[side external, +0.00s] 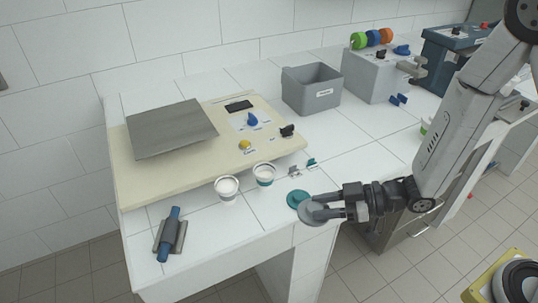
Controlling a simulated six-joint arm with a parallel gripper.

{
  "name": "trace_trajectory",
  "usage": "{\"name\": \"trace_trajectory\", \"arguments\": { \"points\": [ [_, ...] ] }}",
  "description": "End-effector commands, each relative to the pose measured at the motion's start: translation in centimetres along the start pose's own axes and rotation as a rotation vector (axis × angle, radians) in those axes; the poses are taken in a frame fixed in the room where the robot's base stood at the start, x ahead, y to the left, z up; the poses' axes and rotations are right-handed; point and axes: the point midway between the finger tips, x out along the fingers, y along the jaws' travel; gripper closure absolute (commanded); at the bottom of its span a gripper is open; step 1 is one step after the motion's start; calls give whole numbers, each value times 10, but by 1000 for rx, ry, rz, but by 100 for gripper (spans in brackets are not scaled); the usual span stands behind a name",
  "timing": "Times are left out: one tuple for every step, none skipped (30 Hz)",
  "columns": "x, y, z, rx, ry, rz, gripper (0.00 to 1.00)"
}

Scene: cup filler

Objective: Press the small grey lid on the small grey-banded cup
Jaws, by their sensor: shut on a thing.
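The small cup with a grey band (227,190) stands upright on the white counter near its front edge, and its top is open with pale contents. My gripper (323,209) is at the counter's front right, shut on the small grey lid (310,216). The lid is a flat grey disc and is well to the right of the cup, apart from it. The gripper fingers hide part of the lid's right side. I cannot tell how high the lid is above the counter.
A teal-banded cup (264,175) stands just right of the grey-banded one. A teal lid (296,198) lies beside the held lid. Small grey (294,171) and teal (311,163) pieces stand behind.

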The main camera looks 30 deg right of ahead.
Motion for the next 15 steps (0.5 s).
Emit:
{"name": "trace_trajectory", "arguments": {
  "points": [
    [0,0,0,0,0,0,100],
    [0,0,0,0,0,0,100],
    [0,0,0,0,0,0,100],
    [0,0,0,0,0,0,100],
    [0,0,0,0,0,0,100],
    [1,0,0,0,0,0,100],
    [1,1,0,0,0,-1,100],
    [2,1,0,0,0,-1,100],
    [3,2,0,-1,0,-2,100],
    [4,3,0,-1,0,-2,100],
    [6,4,-1,-2,0,-3,100],
    [9,6,-1,-2,0,-5,100],
    [11,8,-1,-2,-1,-6,100],
    [14,10,-2,-2,-1,-7,100],
    [18,12,-2,-2,-1,-9,100]
  ]
}}
